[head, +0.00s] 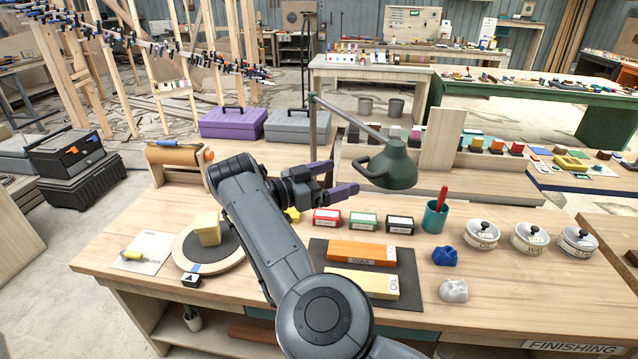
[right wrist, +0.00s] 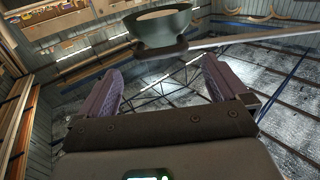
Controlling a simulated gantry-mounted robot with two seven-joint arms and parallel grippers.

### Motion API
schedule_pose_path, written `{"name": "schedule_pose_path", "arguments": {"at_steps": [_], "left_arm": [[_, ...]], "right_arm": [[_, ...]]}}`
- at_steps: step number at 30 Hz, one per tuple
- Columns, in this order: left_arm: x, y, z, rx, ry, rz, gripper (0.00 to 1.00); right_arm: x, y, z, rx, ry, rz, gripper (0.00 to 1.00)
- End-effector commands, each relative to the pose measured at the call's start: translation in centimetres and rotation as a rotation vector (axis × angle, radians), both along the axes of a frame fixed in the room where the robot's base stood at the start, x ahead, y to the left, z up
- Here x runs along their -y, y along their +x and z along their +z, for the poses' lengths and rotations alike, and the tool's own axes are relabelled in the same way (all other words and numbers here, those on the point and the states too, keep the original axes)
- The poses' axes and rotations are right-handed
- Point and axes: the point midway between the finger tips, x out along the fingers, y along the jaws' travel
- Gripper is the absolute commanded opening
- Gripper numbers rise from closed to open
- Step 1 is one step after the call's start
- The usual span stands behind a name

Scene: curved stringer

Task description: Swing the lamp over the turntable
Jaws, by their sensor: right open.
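The lamp has a green shade (head: 392,167) on a thin grey arm that runs from the top of an upright post at the back of the bench. The shade hangs at the right, away from the turntable (head: 232,249), a round board with a dark top at the bench's left that bears a yellow block (head: 208,229). My right gripper (head: 345,177) is open and empty, its fingers pointing right towards the shade, just short of it. In the right wrist view the shade (right wrist: 160,30) sits beyond the open fingertips (right wrist: 162,66). My left gripper is not in view.
Small labelled boxes (head: 364,222), a teal cup with a red tool (head: 435,216), sharpening stones on a dark mat (head: 361,253) and lidded pots (head: 529,237) stand on the bench. A brown paper roll (head: 178,157) and toolboxes (head: 235,122) are behind the turntable.

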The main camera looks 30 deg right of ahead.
Motion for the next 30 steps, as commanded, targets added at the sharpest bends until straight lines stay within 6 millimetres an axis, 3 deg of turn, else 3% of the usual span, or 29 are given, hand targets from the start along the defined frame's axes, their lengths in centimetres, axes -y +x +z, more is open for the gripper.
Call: {"name": "schedule_pose_path", "arguments": {"at_steps": [12, 28, 30], "left_arm": [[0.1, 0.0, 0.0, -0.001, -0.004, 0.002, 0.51], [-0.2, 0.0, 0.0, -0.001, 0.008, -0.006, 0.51], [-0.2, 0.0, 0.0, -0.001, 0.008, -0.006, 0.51]], "right_arm": [[-2.9, 0.3, 0.1, 0.002, 0.002, 0.005, 1.0], [-3.6, 0.3, 0.1, 0.002, 0.001, 0.004, 1.0], [-3.6, 0.3, 0.1, 0.002, 0.001, 0.004, 0.91]]}}
